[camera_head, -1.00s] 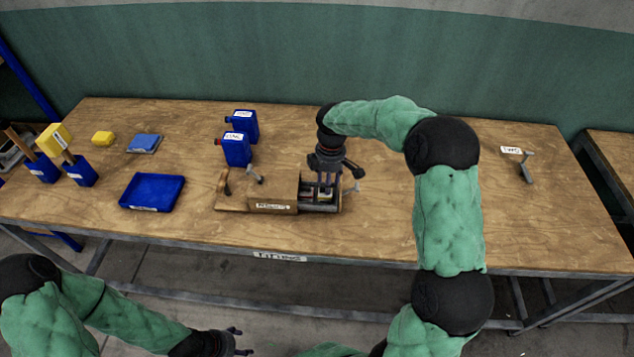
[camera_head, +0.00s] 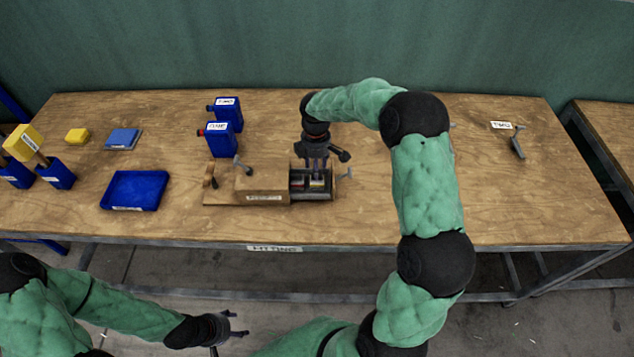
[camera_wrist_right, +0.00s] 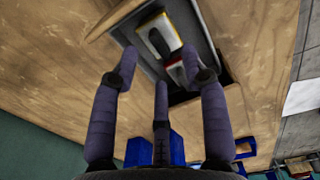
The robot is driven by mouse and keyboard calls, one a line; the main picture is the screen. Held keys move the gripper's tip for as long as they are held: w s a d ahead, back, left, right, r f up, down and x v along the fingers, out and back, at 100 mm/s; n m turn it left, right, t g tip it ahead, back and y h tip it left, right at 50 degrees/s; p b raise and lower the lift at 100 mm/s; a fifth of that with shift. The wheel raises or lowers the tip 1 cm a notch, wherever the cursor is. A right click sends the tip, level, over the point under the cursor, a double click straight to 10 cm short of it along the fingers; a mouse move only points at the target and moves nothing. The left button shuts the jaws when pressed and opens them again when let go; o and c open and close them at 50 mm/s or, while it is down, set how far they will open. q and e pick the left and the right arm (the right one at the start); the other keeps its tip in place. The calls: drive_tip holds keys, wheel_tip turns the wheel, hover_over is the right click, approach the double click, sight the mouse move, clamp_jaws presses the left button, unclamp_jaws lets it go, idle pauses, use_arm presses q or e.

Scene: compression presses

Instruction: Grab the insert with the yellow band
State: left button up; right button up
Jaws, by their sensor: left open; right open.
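An insert with a yellow band (camera_wrist_right: 160,36), whitish with a dark middle slot, lies in a grey metal-walled tray of the wooden fixture (camera_head: 265,185). An insert with a red band (camera_wrist_right: 176,74) lies beside it. My right gripper (camera_head: 318,165) points down over the fixture's right-hand compartment. In the right wrist view its dark fingers (camera_wrist_right: 165,70) are spread and empty, with the yellow-banded insert beyond the fingertips. Contact with the tray cannot be judged. My left gripper (camera_head: 238,325) is open and empty, in front of the table's near edge.
A blue tray (camera_head: 135,190), a blue pad (camera_head: 123,139) and a yellow block (camera_head: 77,135) are at the left. A metal tool (camera_head: 517,148) lies far right. The table's front right is clear.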

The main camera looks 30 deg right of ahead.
drive_tip(key=f, duration=0.4)
drive_tip(key=shift+d+b, duration=0.2)
drive_tip(key=shift+b, duration=0.15)
clamp_jaws()
drive_tip(key=shift+r, duration=0.15)
